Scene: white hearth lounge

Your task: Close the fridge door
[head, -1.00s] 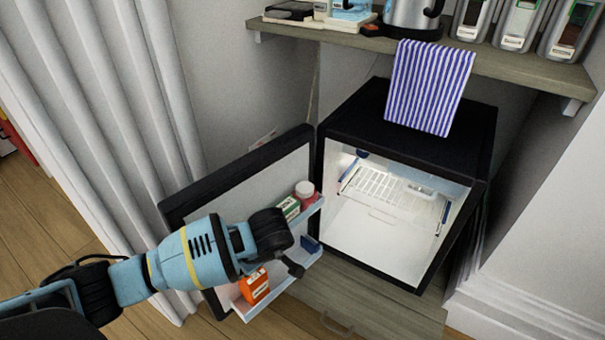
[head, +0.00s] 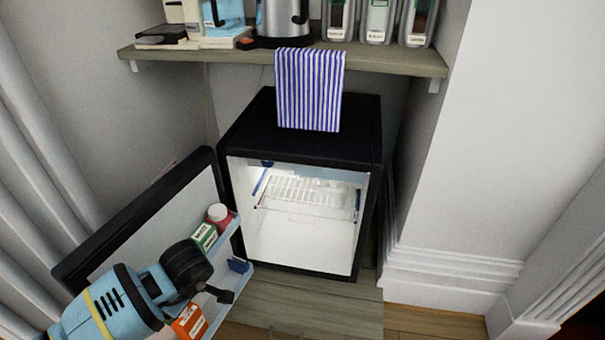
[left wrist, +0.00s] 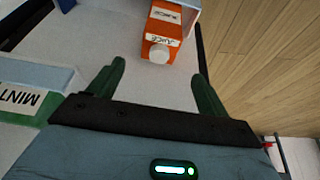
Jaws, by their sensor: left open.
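The small black fridge (head: 368,150) stands under the shelf with its lit white inside showing. Its door (head: 136,208) is swung wide open to the left, hinged on the fridge's left side. My left gripper (head: 229,296) is in front of the door's inner side, by the lower door shelf. In the left wrist view it is open (left wrist: 158,80), with the orange juice carton (left wrist: 163,36) just beyond its fingertips. My right gripper is not in view.
A wooden shelf (head: 400,62) above the fridge bears a kettle (head: 283,18) and several clear canisters (head: 378,18). A striped towel (head: 309,90) hangs over the fridge top. White curtains (head: 30,160) hang left of the door; a wall (head: 470,150) stands right.

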